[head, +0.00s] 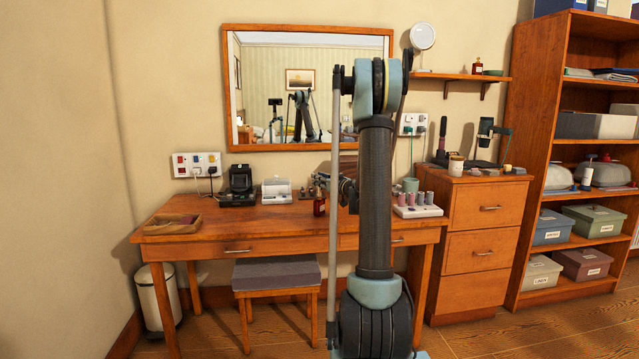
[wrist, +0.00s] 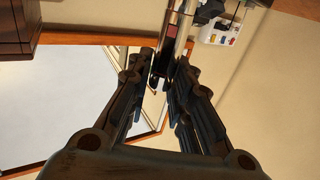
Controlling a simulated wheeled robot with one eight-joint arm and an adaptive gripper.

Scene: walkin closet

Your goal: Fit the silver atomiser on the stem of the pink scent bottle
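My gripper (wrist: 166,60) shows in the wrist view with its two dark fingers apart. A narrow dark and reddish shape (wrist: 171,42) and a pale silvery strip beside it show between and beyond the fingertips. I cannot tell whether they are touched or only behind. In the head view my arm hides most of my gripper, which is over the dressing table (head: 210,238). A small dark red bottle (head: 319,203) stands on the table just left of my arm. I cannot make out the silver atomiser or the pink scent bottle for certain.
A white rack (head: 418,212) of small pink bottles is right of my arm. The mirror (head: 262,70) hangs behind.

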